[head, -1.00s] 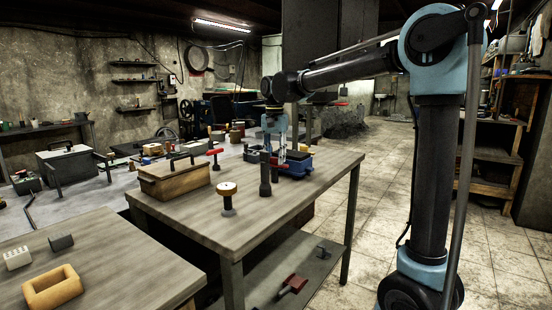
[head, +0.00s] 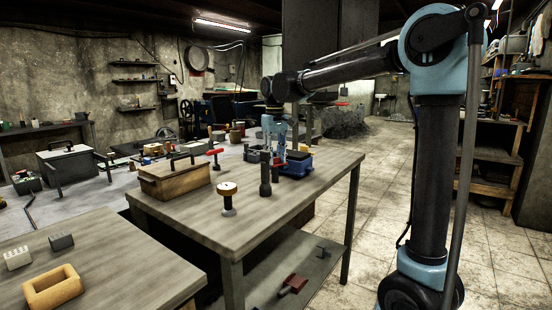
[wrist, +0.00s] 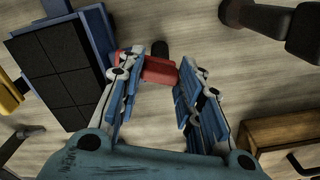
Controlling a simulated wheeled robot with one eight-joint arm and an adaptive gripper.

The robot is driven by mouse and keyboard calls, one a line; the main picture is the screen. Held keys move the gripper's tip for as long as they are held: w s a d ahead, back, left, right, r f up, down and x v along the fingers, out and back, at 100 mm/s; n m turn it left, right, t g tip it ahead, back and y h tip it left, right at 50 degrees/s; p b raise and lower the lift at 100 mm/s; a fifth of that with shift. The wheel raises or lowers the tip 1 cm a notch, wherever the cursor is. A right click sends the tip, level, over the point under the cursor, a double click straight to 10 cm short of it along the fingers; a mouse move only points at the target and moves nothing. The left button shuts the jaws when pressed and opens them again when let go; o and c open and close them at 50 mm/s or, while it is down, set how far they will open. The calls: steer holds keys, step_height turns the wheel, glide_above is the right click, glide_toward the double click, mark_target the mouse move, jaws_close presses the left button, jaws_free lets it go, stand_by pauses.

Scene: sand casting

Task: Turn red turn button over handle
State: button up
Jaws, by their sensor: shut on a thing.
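The red turn button (wrist: 159,70) shows between the two fingers of my gripper (wrist: 166,64) in the wrist view. It lies crosswise, with its left end at the left fingertip and its right end near the right one. A dark rounded end (wrist: 160,48) shows just past it. My gripper is shut on the red button. In the head view my gripper (head: 274,142) points down at the back of the wooden table, beside the blue toolbox (head: 297,165), and the red button is mostly hidden there. I cannot tell which part is the handle.
A dark rammer (head: 265,175) stands upright close by, in front of my gripper. A round-topped tool (head: 228,197) and a wooden box with a handle (head: 173,183) stand further left. The table's front right is clear.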

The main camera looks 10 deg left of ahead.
steer(key=shift+d+n, duration=0.1)
steer(key=shift+n, duration=2.2)
steer(key=o, duration=1.1)
steer(key=shift+c, duration=0.2)
step_height(320, 180, up, 12)
